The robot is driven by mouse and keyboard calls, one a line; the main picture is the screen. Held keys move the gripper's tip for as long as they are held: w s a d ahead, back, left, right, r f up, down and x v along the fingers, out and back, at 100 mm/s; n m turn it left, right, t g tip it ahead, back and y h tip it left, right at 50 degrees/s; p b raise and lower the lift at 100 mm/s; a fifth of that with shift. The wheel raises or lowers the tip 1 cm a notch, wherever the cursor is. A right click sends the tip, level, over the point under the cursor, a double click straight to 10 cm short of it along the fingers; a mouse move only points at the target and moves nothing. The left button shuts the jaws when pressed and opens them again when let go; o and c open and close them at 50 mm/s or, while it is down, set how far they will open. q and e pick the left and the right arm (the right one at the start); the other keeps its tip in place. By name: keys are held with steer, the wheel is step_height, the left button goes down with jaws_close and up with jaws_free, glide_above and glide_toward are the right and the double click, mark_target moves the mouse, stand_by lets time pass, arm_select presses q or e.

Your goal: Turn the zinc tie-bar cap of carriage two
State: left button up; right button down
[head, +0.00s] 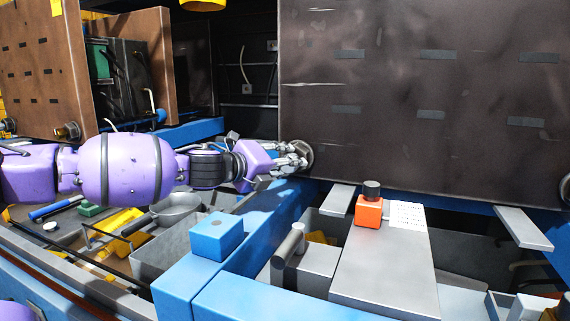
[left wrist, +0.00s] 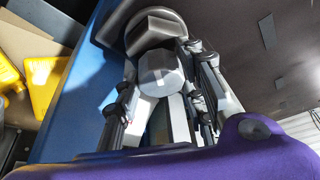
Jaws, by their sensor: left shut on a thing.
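A grey metal tie-bar cap (head: 306,152) sits at the lower left corner of the large dark plate (head: 400,100) in the head view. In the left wrist view the cap shows as a faceted knob (left wrist: 160,72) in front of a wider round grey collar (left wrist: 150,28). My left gripper (head: 292,158) reaches in from the left. Its fingers (left wrist: 164,88) lie on both sides of the knob and are shut on it. The fingers hide part of the cap in the head view. My right gripper is not in view.
A blue beam (head: 270,205) runs below the left gripper. An orange block with a dark knob (head: 369,211) stands on a grey cover to the right. A brown plate (head: 45,70) stands at the left. Trays with tools and a pan (head: 177,210) lie below my left arm.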

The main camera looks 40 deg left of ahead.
arm_select(q)
steer(key=shift+s+d+f, duration=0.1)
steer(key=shift+f, duration=0.45)
steer(key=o, duration=1.1)
steer(key=shift+r, duration=0.2)
steer(key=shift+w+a+r, duration=0.1)
steer(key=shift+r, duration=0.9)
steer(key=shift+w+a+r, duration=0.1)
steer(key=shift+r, duration=0.9)
step_height(320, 180, up, 6)
steer(key=shift+s+d, duration=0.15)
steer(key=shift+d+r, duration=0.1)
